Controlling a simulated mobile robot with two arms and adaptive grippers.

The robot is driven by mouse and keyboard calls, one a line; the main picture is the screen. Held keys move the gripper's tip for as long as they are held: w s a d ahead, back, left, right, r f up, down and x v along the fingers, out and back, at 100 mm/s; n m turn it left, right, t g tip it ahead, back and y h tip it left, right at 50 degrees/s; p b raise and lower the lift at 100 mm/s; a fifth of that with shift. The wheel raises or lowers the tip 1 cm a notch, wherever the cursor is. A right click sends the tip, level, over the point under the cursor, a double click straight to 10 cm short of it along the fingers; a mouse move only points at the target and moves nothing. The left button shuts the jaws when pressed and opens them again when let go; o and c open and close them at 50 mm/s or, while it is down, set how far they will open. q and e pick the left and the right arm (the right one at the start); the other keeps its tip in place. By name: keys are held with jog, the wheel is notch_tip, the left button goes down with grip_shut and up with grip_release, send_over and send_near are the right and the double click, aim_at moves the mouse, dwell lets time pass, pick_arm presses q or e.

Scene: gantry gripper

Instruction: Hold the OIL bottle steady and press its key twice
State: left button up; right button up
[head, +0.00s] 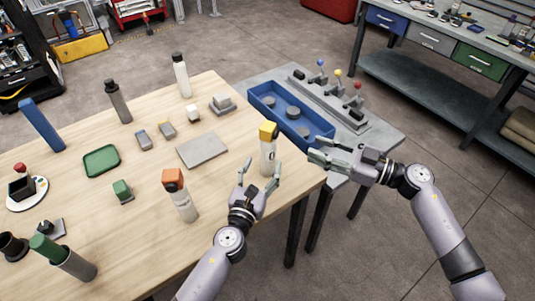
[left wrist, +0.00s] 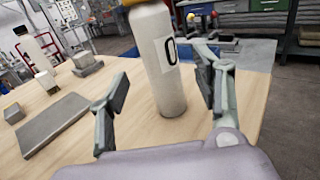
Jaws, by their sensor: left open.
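The white bottle (head: 268,157) with a yellow key on top (head: 268,130) stands upright on the wooden table near its right edge. In the left wrist view the bottle (left wrist: 160,70) shows a label with an "O"; the rest of the lettering is turned out of sight and its top is cut off. My left gripper (head: 260,174) is open in front of the bottle. Its fingers (left wrist: 160,100) appear on either side of the bottle, with visible gaps. My right gripper (head: 316,153) is open and empty, to the right of the bottle, near the table's right edge.
An orange-topped bottle (head: 180,202) stands left of my left arm. A grey plate (head: 202,150) lies behind it. A blue tray (head: 262,97) and a lever panel (head: 335,98) sit on the grey side table. Other bottles and small blocks stand further left.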

aim_at(266, 159)
pick_arm(q)
jog(key=shift+x, duration=2.8)
grip_shut()
pick_arm(e)
grip_shut()
